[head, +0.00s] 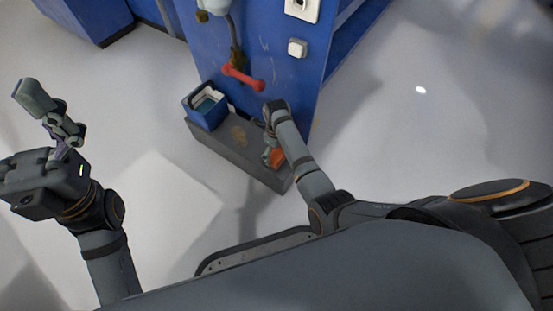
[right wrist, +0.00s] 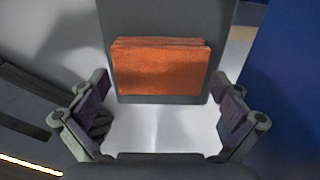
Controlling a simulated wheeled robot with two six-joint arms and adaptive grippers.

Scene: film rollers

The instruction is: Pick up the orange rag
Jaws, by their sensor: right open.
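The orange rag (right wrist: 161,70) is a folded, flat rectangle lying on a grey ledge in the right wrist view. In the head view the rag (head: 277,157) shows only in part, beside my right arm near the ledge's near end. My right gripper (right wrist: 158,112) is open, its two fingers spread apart at either side just short of the rag, with nothing between them. In the head view the right gripper (head: 269,140) is over the ledge, partly hidden by its own wrist. My left gripper (head: 66,142) is at the far left, away from the rag; its finger opening is unclear.
The grey ledge (head: 215,146) runs along a blue panel (head: 268,40). A blue box (head: 206,106) stands on its far end. A red handle (head: 243,78) juts from the panel above.

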